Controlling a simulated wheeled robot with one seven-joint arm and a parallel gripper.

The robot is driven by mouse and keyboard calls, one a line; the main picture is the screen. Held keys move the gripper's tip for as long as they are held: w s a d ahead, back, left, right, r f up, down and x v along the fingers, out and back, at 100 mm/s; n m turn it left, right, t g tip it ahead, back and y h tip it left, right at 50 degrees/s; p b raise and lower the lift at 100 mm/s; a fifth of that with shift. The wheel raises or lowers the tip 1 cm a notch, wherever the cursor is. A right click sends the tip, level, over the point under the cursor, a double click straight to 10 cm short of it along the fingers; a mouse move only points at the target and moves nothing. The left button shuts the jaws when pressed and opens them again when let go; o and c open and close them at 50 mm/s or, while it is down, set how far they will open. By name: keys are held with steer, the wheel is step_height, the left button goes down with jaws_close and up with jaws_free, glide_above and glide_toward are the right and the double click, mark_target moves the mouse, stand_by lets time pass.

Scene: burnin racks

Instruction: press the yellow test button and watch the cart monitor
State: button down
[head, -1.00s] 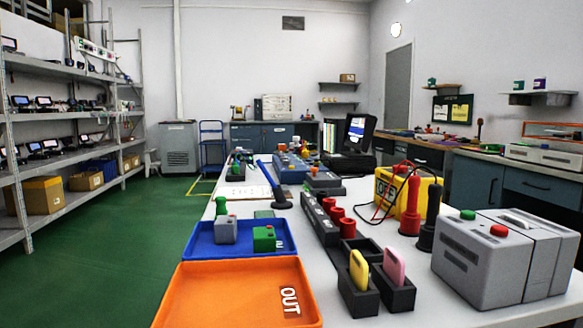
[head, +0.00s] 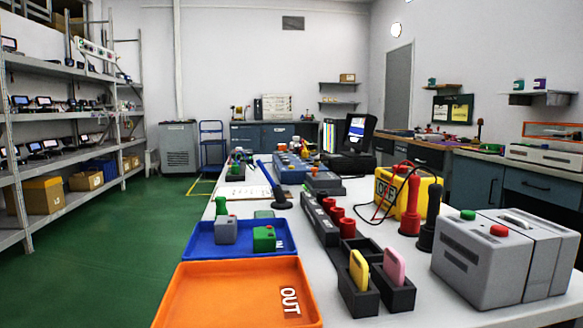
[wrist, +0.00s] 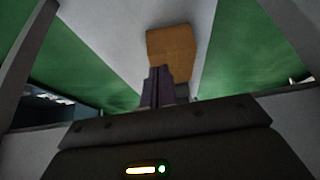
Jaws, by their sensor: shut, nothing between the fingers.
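My gripper (wrist: 157,88) shows only in the wrist view. Its dark fingers are shut with nothing between them. A plain orange-brown block (wrist: 170,55) appears beyond the fingertips, apart from them as far as I can tell. I cannot make out a yellow test button in either view. In the head view, a lit screen (head: 356,128) stands in an open black case (head: 349,163) at the far end of the bench; I cannot tell whether it is the cart monitor. A blue trolley (head: 211,146) stands at the back wall, with no screen visible on it.
The white bench (head: 330,300) holds an orange OUT tray (head: 225,295), a blue tray (head: 205,247), a yellow box (head: 388,188) with cables, and a grey unit (head: 487,262) with green and red buttons. Shelving (head: 65,155) lines the left. The green floor (head: 110,250) between is clear.

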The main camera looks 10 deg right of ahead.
stand_by(0.4)
step_height(320, 180, up, 4)
steer(key=p, duration=0.4)
